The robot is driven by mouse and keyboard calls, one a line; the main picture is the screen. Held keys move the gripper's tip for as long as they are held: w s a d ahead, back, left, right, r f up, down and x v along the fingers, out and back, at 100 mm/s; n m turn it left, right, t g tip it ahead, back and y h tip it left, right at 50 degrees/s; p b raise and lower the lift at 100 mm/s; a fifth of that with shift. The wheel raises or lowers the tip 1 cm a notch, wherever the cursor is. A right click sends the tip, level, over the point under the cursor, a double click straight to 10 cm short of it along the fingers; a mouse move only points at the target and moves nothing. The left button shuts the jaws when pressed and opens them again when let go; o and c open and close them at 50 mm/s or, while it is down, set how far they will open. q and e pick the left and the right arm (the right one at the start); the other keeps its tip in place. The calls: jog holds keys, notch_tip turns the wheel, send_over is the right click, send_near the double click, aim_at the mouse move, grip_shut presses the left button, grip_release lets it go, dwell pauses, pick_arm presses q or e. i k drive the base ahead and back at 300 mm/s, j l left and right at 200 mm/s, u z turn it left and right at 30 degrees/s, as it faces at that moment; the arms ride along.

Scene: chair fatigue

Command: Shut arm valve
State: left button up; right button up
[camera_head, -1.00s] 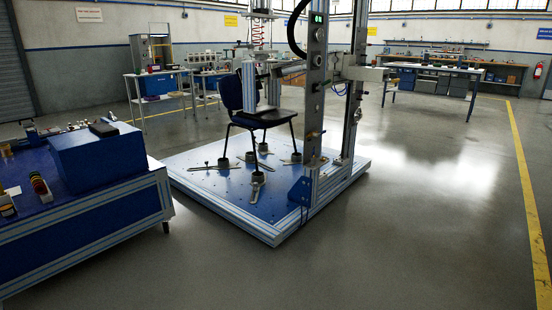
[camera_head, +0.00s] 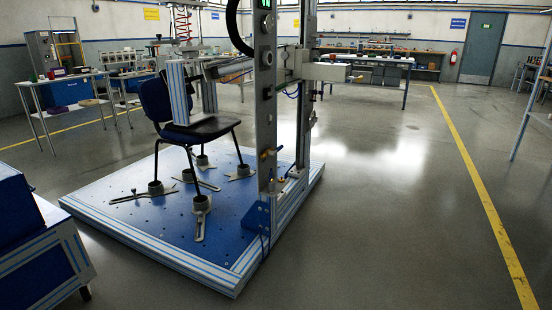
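The chair test rig stands ahead, left of centre. Its grey upright column (camera_head: 265,100) rises from the right side of the blue base plate (camera_head: 150,225). A small brass-coloured valve-like fitting (camera_head: 270,152) sits low on the column; its handle position is too small to tell. I cannot tell which fitting is the arm valve. A dark blue chair (camera_head: 160,105) stands on the plate under the rig. Neither of my grippers is in view.
A blue workbench (camera_head: 40,265) stands at the near left edge. The grey floor (camera_head: 400,210) right of the rig is clear up to a yellow line (camera_head: 480,190). Benches (camera_head: 385,62) stand at the back, and a rack (camera_head: 535,90) at the right edge.

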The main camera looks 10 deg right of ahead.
aim_at(278, 150)
jog(key=i+j+z, duration=0.6)
jog(key=i+j, duration=0.25)
jog(key=j, duration=0.15)
jog(key=i+l+u, duration=0.1)
jog(key=i+l, duration=0.15)
jog(key=l, duration=0.15)
jog(key=i+l+u, duration=0.1)
jog(key=i+l, duration=0.15)
jog(key=l, duration=0.15)
jog(key=i+l+u, duration=0.15)
jog(key=l, duration=0.25)
jog(key=i+l+u, duration=0.1)
jog(key=i+l, duration=0.15)
jog(key=l, duration=0.2)
jog(key=i+l+u, duration=0.1)
jog(key=l, duration=0.35)
jog(key=i+l+u, duration=0.1)
jog(key=i+l, duration=0.2)
jog(key=l, duration=0.2)
jog(key=i+l+u, duration=0.1)
jog(key=l, duration=0.35)
jog(key=i+l+u, duration=0.1)
jog(key=l, duration=0.4)
jog(key=i, duration=0.05)
